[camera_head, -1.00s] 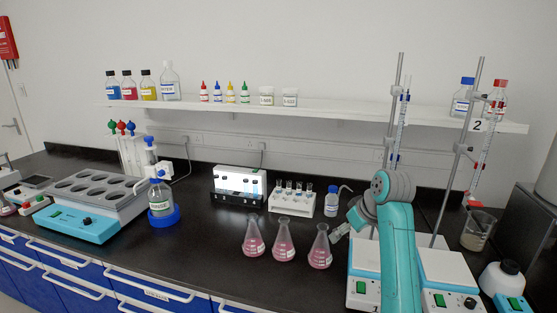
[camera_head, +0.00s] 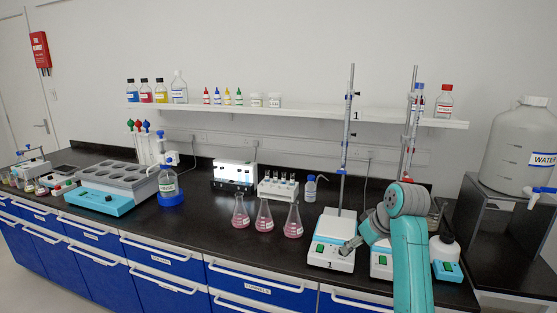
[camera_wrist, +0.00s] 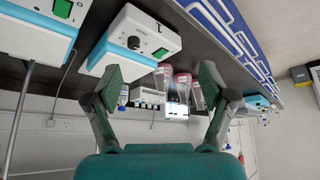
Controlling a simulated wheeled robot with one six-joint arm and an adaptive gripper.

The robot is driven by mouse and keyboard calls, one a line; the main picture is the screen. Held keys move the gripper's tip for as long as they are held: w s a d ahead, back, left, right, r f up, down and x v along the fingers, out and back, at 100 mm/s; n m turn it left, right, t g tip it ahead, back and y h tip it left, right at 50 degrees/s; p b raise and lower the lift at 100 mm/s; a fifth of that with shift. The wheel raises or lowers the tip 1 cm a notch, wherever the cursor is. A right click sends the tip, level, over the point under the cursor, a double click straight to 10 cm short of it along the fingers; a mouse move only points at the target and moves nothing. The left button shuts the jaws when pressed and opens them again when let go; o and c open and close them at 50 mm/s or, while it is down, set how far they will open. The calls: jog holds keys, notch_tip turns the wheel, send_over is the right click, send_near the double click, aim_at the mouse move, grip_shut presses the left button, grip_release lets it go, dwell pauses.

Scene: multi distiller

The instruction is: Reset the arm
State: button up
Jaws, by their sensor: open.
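My teal arm stands at the lower right of the head view, bent at its grey joint. Pink flasks (camera_wrist: 182,90) show beyond the fingers.
Three pink flasks (camera_head: 264,217) stand left of the stirrer. A vial rack (camera_head: 277,190) and small blue-capped bottle (camera_head: 310,190) are behind. Stands with burettes (camera_head: 347,130) rise by the stirrers. A large water tank (camera_head: 520,150) stands at far right. The bench front (camera_head: 225,250) is clear.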

jog(key=s+a+f+m+t, duration=0.1)
jog(key=s+f, duration=0.3)
jog(key=f, duration=1)
jog(key=s+a+f+m+t+h, duration=0.2)
jog(key=s+f+m+t, duration=0.15)
jog(key=s+f, duration=1.65)
jog(key=s+r+t, duration=0.1)
jog(key=s+r, duration=0.1)
jog(key=s, duration=0.9)
jog(key=s+r+t, duration=0.1)
jog(key=s+r, duration=0.1)
jog(key=s, duration=0.9)
jog(key=s+r+t, duration=0.3)
jog(key=s+r, duration=1.1)
jog(key=s, duration=0.2)
jog(key=shift+m+h, duration=0.3)
jog(key=shift+m, duration=0.05)
jog(key=shift+r, duration=0.1)
